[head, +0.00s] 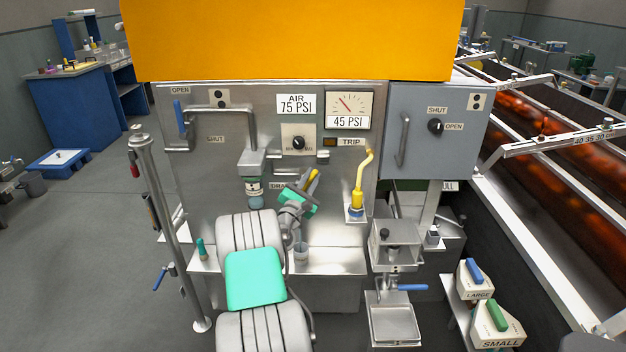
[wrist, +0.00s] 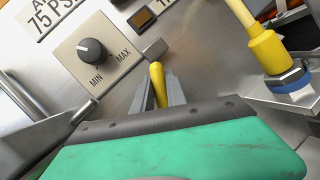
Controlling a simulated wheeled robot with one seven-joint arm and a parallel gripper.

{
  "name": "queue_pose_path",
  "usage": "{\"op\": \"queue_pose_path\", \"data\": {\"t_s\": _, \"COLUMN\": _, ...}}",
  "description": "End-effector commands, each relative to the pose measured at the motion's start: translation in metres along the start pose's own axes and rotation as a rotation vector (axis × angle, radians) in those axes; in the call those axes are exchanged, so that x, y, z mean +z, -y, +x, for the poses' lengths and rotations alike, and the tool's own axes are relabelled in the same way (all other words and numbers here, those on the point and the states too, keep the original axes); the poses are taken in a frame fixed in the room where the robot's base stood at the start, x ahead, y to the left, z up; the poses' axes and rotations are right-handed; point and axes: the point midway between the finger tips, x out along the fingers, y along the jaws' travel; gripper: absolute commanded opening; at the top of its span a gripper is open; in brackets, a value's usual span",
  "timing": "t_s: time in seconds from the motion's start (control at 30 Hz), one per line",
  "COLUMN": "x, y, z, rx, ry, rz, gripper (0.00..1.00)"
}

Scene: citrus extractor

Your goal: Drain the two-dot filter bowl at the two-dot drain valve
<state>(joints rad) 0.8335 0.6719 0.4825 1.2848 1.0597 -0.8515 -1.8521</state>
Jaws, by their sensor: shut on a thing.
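The filter bowl (head: 254,188) hangs below a grey housing on the steel panel, with a pale banded middle and a teal lower end. Whether this piece is a valve handle or a loose tool I cannot tell. My gripper and arm hide the area below the label, and no drain valve is clearly visible.
A yellow bent spout (head: 361,180) stands on a blue-ringed base to the right. A small cup (head: 301,252) and a teal bottle (head: 201,249) stand on the steel ledge. A blue-handled pipe lever (head: 180,118) is upper left. A grey cabinet (head: 432,130) is at right.

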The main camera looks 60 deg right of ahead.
Motion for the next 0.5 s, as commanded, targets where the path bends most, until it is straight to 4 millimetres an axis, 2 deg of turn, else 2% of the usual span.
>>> {"op": "queue_pose_path", "data": {"t_s": 0.37, "x": -0.0006, "y": 0.0001, "z": -0.0004, "rx": 0.001, "ry": 0.0, "rz": -0.006, "gripper": 0.0}}
{"op": "queue_pose_path", "data": {"t_s": 0.4, "x": -0.0006, "y": 0.0001, "z": -0.0004, "rx": 0.001, "ry": 0.0, "rz": -0.006, "gripper": 0.18}}
{"op": "queue_pose_path", "data": {"t_s": 0.5, "x": -0.0005, "y": 0.0, "z": -0.0004, "rx": 0.001, "ry": 0.0, "rz": -0.005, "gripper": 0.26}}
